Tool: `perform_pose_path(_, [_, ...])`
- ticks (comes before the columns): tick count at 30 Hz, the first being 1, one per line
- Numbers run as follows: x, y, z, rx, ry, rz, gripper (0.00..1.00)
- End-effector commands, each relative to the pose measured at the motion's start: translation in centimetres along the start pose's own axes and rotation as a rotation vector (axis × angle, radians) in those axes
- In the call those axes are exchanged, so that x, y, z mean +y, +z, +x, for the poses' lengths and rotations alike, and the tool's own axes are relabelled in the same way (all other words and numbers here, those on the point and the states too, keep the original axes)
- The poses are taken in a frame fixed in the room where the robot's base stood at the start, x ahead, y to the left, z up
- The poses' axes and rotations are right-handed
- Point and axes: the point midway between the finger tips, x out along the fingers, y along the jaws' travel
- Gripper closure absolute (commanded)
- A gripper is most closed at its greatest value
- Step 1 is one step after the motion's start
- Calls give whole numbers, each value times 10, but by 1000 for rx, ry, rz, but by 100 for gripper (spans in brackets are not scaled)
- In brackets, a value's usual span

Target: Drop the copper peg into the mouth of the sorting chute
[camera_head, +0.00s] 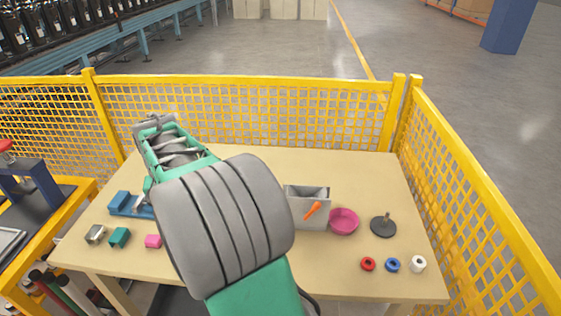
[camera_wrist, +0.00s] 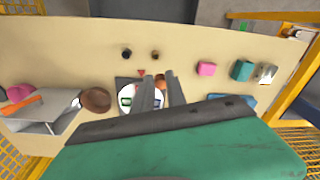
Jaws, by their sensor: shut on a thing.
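My gripper (camera_wrist: 157,84) shows in the wrist view, with its two dark fingers pointing away from the camera. A small copper-brown piece (camera_wrist: 161,82), which looks like the copper peg, is between the fingertips; much of it is hidden by the fingers. The grey box-like chute (camera_head: 308,218) stands on the table right of my arm in the head view, with an open top and an orange piece at its front. In the wrist view the chute (camera_wrist: 42,125) is at the left, well apart from the gripper.
A white plate (camera_wrist: 128,102) with green pieces lies under the fingers, beside a brown bowl (camera_wrist: 96,99). A pink bowl (camera_head: 343,221) stands by the chute, and a dark disc with a post (camera_head: 383,227) beyond it. Yellow mesh fencing (camera_head: 240,110) borders the table.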

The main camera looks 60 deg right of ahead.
Motion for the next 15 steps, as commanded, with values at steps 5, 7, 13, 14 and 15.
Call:
perform_pose_path(5, [106,-58,-15,48,51,479,100])
perform_pose_path(7, [152,-72,-20,65,76,666,100])
perform_pose_path(13, [275,-86,-32,101,152,1138,100])
perform_pose_path(14, [290,-85,-33,104,162,1194,100])
perform_pose_path(15, [307,-84,-35,108,173,1259,100])
